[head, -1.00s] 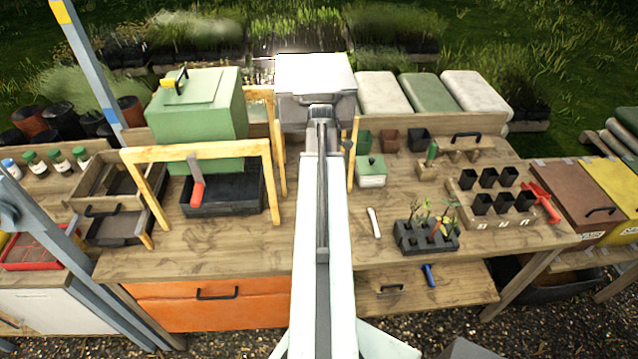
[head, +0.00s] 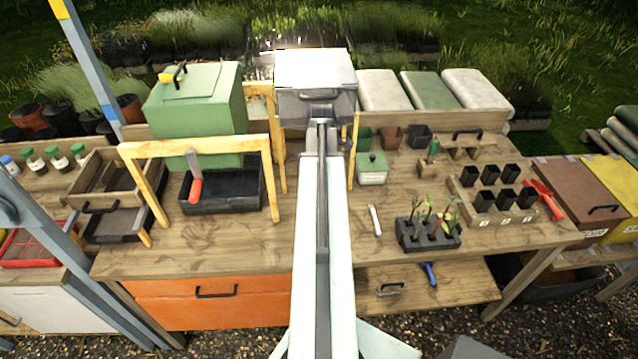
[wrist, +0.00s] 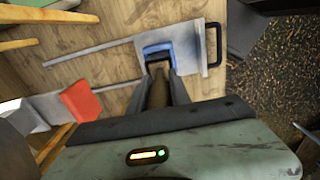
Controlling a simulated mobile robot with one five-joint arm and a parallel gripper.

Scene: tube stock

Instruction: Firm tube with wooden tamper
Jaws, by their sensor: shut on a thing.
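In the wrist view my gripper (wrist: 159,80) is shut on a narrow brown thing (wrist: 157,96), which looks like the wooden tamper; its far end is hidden. A blue piece shows at the fingertips. In the head view my arm's pale housing hides the gripper and what it holds. Several black square tubes (head: 507,173) stand in a labelled wooden tray (head: 483,219) at the right of the bench. I cannot tell which tube is meant. The tubes do not show clearly in the wrist view.
A dark tray (head: 409,242) of seedlings stands in front of the tube tray, with a white stick (head: 375,220) to its left. A red tool (head: 545,198) lies at the tray's right. A wooden frame (head: 200,148) and green box (head: 195,115) stand left. The front middle of the bench is clear.

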